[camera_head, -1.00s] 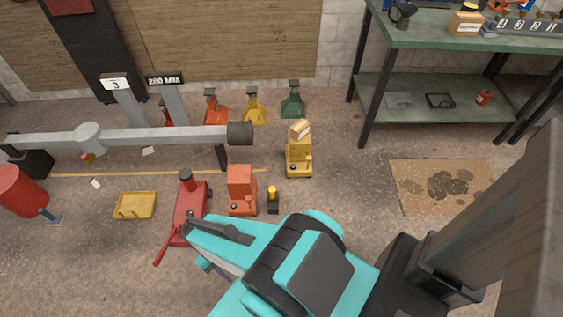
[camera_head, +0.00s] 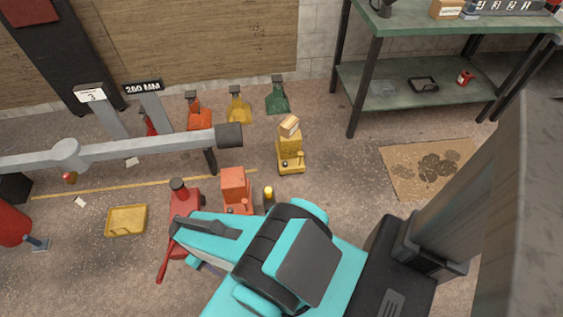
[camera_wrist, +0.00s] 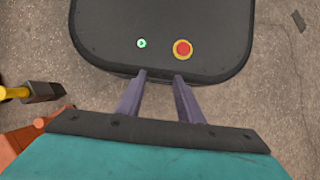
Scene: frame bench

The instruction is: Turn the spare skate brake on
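Several coloured floor units stand near me, and I cannot tell which is the spare skate. In the head view, an orange block-shaped unit (camera_head: 235,184) and a yellow unit (camera_head: 290,160) with a wooden block on top show small knobs or levers. Their settings are too small to read. A small black post with a yellow top (camera_head: 268,195) stands beside the orange unit and also shows in the wrist view (camera_wrist: 30,92). My gripper (camera_wrist: 160,76) is open and empty, its two fingers apart.
A red jack (camera_head: 181,205) with a handle stands left of the orange unit, partly behind my arm. A yellow tray (camera_head: 126,221) lies further left. A grey beam (camera_head: 150,148) crosses above the floor. A green bench (camera_head: 455,36) stands back right; a mat (camera_head: 400,175) lies before it.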

